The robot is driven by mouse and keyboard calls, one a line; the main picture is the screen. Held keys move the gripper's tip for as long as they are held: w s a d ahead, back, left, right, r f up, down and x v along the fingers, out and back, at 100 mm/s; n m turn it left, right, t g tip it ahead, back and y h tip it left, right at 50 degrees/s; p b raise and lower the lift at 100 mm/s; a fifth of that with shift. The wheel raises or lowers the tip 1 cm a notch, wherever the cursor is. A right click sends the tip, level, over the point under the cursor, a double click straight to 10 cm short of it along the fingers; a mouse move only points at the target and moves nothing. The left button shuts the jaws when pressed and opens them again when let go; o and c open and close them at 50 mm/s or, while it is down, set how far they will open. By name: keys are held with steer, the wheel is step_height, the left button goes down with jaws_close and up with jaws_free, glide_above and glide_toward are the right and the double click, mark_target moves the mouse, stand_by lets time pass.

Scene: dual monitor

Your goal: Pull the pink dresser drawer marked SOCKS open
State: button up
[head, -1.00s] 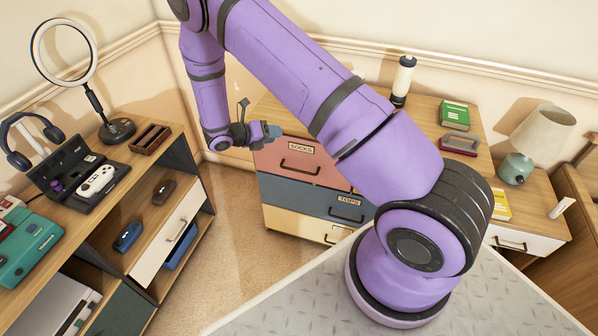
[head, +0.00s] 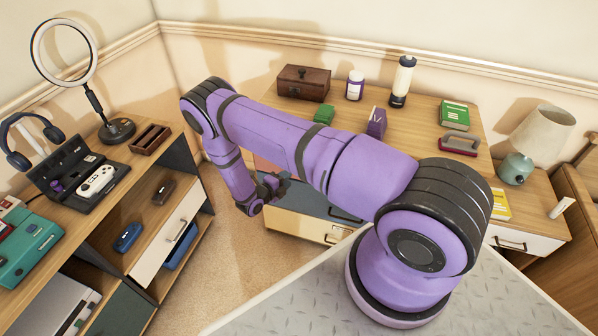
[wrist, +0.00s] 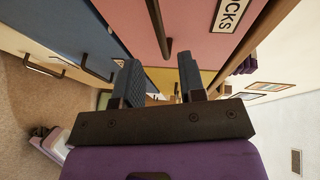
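The pink SOCKS drawer (wrist: 195,35) fills the top middle of the wrist view, its white label (wrist: 231,13) partly cut off. Its dark bar handle (wrist: 156,22) runs down toward the gap between my fingers. In the head view the pink drawer is almost wholly hidden behind my arm. My gripper (wrist: 160,72) is open, with its two fingers apart and pointing at the drawer front. I cannot tell whether the handle's lower end lies between the fingertips. In the head view my gripper (head: 279,183) is close to the dresser's left front.
The blue drawer (head: 300,197) and cream drawer (head: 290,226) sit below. A wooden box (head: 303,82), a green block (head: 324,114) and bottles stand on the dresser top (head: 425,130). A shelf unit (head: 110,245) stands at the left, with open floor between.

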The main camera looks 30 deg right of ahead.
steer(key=x, duration=0.8)
steer(key=shift+r, duration=0.1)
jaws_close()
